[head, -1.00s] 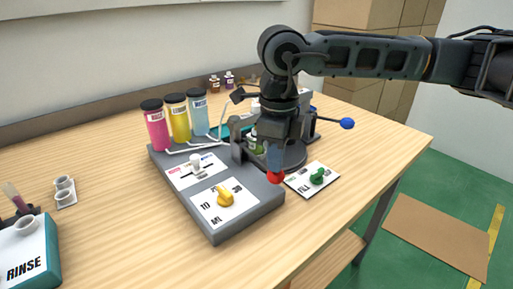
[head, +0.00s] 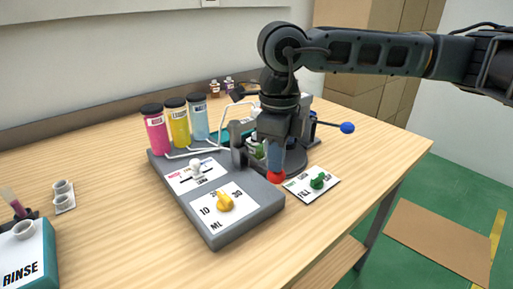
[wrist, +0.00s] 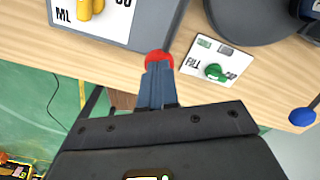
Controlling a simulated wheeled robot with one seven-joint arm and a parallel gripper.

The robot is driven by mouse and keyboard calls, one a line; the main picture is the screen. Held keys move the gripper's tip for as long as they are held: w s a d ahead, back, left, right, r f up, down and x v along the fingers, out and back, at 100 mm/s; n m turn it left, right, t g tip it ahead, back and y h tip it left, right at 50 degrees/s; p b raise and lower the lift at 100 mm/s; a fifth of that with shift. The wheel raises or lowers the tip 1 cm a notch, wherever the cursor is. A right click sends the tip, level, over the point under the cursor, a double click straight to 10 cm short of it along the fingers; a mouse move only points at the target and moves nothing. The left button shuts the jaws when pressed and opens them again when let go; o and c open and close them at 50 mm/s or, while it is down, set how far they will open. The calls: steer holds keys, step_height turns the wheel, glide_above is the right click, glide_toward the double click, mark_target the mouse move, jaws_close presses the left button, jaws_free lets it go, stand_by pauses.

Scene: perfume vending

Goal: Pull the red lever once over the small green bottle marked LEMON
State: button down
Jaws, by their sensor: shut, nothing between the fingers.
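The red lever's ball end (head: 275,177) is beside the right edge of the grey machine (head: 216,227). It also shows in the wrist view (wrist: 158,57), just beyond my fingertips. My gripper (head: 275,164) is shut and empty, pointing down, with its tips at the ball. I cannot tell whether they touch it. The lever's shaft is hidden. A small green bottle (head: 259,152) stands in the machine just left of my gripper, partly covered by it. Its label is too small to read.
A yellow dial (head: 225,202) and a white knob (head: 196,169) sit on the machine. A green knob on a FILL card (head: 317,181) lies close right of my gripper. A blue-ended lever (head: 347,128) sticks out behind. Pink, yellow and blue canisters stand at the back left.

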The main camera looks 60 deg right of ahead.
steer(key=shift+r+p, duration=0.95)
steer(key=shift+r, duration=2.5)
